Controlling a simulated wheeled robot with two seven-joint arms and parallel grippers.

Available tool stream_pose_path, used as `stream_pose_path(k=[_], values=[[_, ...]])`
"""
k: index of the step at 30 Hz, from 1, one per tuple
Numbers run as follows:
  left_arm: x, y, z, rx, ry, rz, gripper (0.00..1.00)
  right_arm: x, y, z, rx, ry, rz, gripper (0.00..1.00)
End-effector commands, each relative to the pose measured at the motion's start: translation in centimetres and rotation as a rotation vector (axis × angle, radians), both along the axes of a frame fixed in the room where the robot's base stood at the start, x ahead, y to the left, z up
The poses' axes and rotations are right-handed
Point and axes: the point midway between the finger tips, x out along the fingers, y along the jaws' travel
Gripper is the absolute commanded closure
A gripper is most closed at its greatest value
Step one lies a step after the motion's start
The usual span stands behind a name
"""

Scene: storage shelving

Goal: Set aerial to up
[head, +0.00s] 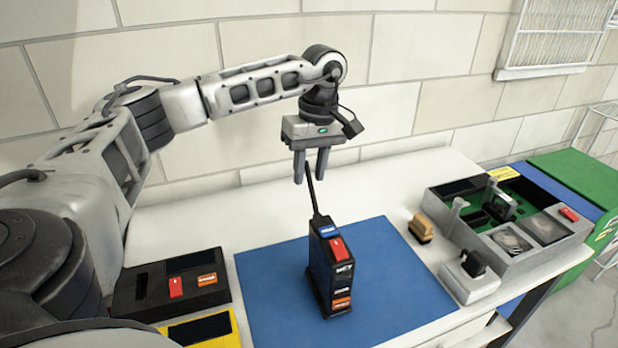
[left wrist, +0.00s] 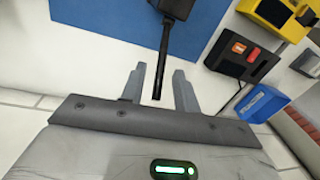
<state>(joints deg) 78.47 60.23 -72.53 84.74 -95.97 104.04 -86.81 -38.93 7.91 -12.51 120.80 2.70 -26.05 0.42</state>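A black handheld radio (head: 333,270) with red, blue and orange parts stands upright on the blue mat (head: 265,290). Its thin black aerial (head: 312,192) rises from the top, leaning slightly left in the head view. My left gripper (head: 311,170) is above the radio, pointing down, with its fingers apart around the aerial's upper end. In the left wrist view the aerial (left wrist: 161,70) reaches between the two fingertips (left wrist: 158,75), with a gap on each side. Part of the radio (left wrist: 176,8) shows at the top edge there. My right gripper is out of view.
A black box with red and orange switches (head: 172,286) and a yellow device (head: 203,330) lie left of the mat. A tan-handled item (head: 421,227), a small white switch box (head: 469,278) and a grey open tray (head: 540,249) stand right. The wall is behind.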

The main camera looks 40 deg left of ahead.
Motion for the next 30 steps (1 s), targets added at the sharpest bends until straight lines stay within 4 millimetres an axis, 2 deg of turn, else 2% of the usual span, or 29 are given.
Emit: stream_pose_path(k=[6,15,16,18,19,26,30], values=[[-0.2,0.1,-1.9,0.000,0.001,0.001,0.69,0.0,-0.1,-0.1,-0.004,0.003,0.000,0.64],[-0.2,0.1,-2.1,0.000,0.000,0.000,0.69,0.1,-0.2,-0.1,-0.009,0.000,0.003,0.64],[-0.2,0.1,-2.1,0.000,0.000,0.000,0.75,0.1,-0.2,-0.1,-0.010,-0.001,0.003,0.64],[-0.2,0.1,-2.1,0.000,0.000,0.000,0.94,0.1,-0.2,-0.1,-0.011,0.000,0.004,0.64],[-0.2,0.1,-2.1,0.000,0.000,0.000,1.00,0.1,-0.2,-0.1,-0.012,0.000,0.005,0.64],[-0.1,-0.1,-2.0,0.002,-0.002,-0.002,1.00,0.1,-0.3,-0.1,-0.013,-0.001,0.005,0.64],[1.0,-0.9,-1.9,0.016,-0.010,-0.019,1.00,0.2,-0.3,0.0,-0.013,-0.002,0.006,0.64]])
